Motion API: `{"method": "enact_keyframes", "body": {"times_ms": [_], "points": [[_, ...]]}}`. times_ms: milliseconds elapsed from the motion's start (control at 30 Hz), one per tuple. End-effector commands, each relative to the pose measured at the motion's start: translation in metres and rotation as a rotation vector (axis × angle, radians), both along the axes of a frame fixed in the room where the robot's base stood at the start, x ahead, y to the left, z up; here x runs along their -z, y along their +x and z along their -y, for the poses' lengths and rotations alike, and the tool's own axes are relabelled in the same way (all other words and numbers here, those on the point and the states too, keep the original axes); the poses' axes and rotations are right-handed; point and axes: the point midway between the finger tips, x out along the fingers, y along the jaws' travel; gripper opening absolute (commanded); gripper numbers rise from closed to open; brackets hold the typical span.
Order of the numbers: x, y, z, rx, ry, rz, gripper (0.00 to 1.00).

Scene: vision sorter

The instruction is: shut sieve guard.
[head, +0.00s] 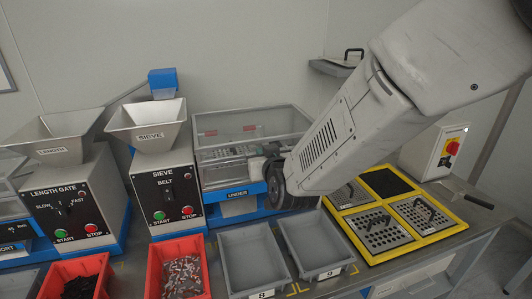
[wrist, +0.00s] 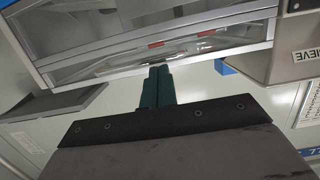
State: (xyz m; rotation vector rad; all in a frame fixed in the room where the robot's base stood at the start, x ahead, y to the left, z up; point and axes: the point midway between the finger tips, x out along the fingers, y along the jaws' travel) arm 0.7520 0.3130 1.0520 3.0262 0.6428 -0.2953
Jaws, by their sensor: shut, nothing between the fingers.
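The sieve guard (head: 254,119) is a clear-paned cover with a pale metal frame and two red marks, over the blue-based sieve unit behind the grey trays. Its frame (wrist: 225,42) crosses the top of the wrist view, with the red marks behind the pane. My gripper (wrist: 158,70) is shut and empty, its dark green fingers together. The fingertips are at the guard's frame edge; I cannot tell whether they touch it. In the head view my arm hides the fingers and the guard's right front. I cannot tell whether the guard is fully down.
The sieve control box (head: 165,193) with its hopper (head: 148,128) stands left of the guard. Grey trays (head: 252,261) and red bins (head: 184,279) sit in front. A yellow-framed board (head: 407,243) and an emergency-stop box (head: 436,150) are at right.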

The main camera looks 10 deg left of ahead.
Motion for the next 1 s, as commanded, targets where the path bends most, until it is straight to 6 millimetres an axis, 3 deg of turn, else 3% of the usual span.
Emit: {"method": "enact_keyframes", "body": {"times_ms": [33, 67, 367, 633, 1000], "points": [[0.027, -0.007, 0.006, 0.002, -0.033, -0.061, 0.00], [0.024, -0.008, 0.007, 0.002, -0.031, -0.059, 0.00], [-0.041, -0.021, 0.023, 0.007, 0.008, 0.002, 0.00], [0.012, -0.056, 0.037, 0.005, 0.004, 0.001, 0.00], [0.048, -0.077, 0.045, 0.000, -0.004, -0.034, 0.00]]}}
